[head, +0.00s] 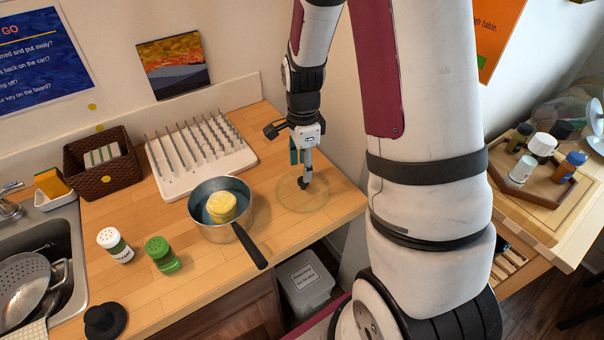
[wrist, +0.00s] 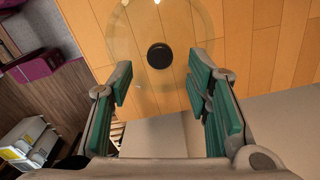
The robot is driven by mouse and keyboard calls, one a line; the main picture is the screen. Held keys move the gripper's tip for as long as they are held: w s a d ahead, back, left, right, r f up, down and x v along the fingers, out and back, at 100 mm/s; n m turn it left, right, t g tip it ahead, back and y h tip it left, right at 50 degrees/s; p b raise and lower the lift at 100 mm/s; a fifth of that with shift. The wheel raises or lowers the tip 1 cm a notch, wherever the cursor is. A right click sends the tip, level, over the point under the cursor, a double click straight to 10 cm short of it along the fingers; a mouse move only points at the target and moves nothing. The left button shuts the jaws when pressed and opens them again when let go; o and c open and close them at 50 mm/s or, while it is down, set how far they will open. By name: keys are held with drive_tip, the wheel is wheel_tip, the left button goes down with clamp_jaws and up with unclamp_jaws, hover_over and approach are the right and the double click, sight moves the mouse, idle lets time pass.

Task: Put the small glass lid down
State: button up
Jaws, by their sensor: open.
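The small glass lid (head: 318,204) lies flat on the wooden counter, right of the saucepan and near the counter's front right edge. It is a clear disc with a dark knob (wrist: 160,56) in its middle. My gripper (head: 305,172) is above the lid, pointing down. In the wrist view its green-padded fingers (wrist: 160,85) are spread, with the knob beyond the fingertips and nothing between the pads. Part of the lid's rim (wrist: 112,50) also shows in the wrist view.
A saucepan (head: 201,207) with something yellow in it stands left of the lid, handle toward the front. A white rack (head: 171,183) is behind it. Two shakers (head: 114,243) (head: 162,254) and a black lid-like object (head: 105,321) are at left. The counter ends just right of the lid.

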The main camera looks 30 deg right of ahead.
drive_tip(key=s+a+r+n+t, duration=0.1)
drive_tip(key=s+a+r+n, duration=0.15)
drive_tip(key=r, duration=0.45)
drive_tip(key=s+a+r+n+t, duration=0.1)
drive_tip(key=s+a+r+n, duration=0.1)
drive_tip(key=r+n, duration=0.3)
drive_tip(key=s+a+r+n+t, duration=0.1)
drive_tip(key=s+a+r+n, duration=0.15)
drive_tip(key=r, duration=0.55)
drive_tip(key=s+a+r+n+t, duration=0.2)
drive_tip(key=s+a+r+n, duration=0.2)
drive_tip(key=s+n, duration=0.5)
drive_tip(key=shift+s+a+r+n+t+b, duration=0.2)
drive_tip(key=shift+a+r+n+t+b, duration=0.15)
drive_tip(key=shift+r+n, duration=0.5)
